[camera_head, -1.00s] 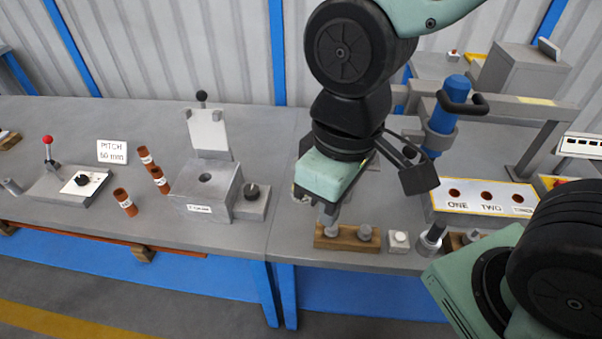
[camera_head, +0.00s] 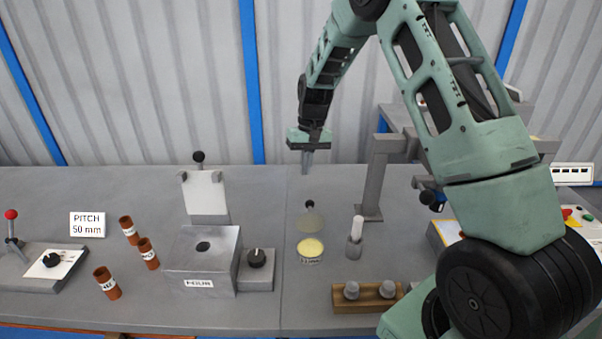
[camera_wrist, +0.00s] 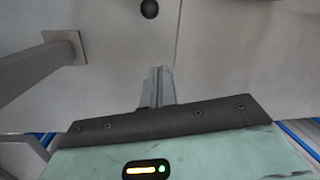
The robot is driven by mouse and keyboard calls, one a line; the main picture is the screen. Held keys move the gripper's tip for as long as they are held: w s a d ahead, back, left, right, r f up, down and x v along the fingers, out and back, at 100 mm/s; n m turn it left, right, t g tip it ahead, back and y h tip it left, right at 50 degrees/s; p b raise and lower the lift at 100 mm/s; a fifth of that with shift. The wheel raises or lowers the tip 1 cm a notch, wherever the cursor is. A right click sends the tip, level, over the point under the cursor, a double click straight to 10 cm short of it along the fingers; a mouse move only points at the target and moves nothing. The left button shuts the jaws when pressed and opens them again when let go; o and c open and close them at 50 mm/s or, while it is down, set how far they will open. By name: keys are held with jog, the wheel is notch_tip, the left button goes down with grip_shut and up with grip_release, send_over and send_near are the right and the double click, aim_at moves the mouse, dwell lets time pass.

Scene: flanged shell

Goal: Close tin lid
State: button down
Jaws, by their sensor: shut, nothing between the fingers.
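The round tin (camera_head: 310,250) stands on the grey table, with a pale yellow inside and a small label on its front. Its greyish lid (camera_head: 312,220) stands open at the tin's back edge, with a black knob (camera_head: 309,204) at its top. My gripper (camera_head: 307,172) is shut and empty, raised above and behind the tin with its fingers pointing down. It is apart from the lid. In the wrist view my closed fingers (camera_wrist: 158,72) show over bare table, and a black ball (camera_wrist: 149,8), likely the knob, is at the top edge. The tin's body is not visible there.
A pale peg in a grey holder (camera_head: 355,243) stands right of the tin. A wooden block with two grey knobs (camera_head: 368,297) is in front. A grey metal box (camera_head: 203,262) with a raised white plate is left. A grey post (camera_head: 377,180) stands behind right.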

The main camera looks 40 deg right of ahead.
aim_at(310, 215)
jog(key=s+a+f+p, duration=0.2)
jog(key=s+f, duration=0.2)
jog(key=f, duration=0.2)
jog(key=shift+f, duration=0.2)
jog(key=shift+a+r, duration=0.1)
jog(key=shift+a, duration=0.1)
dwell(0.3)
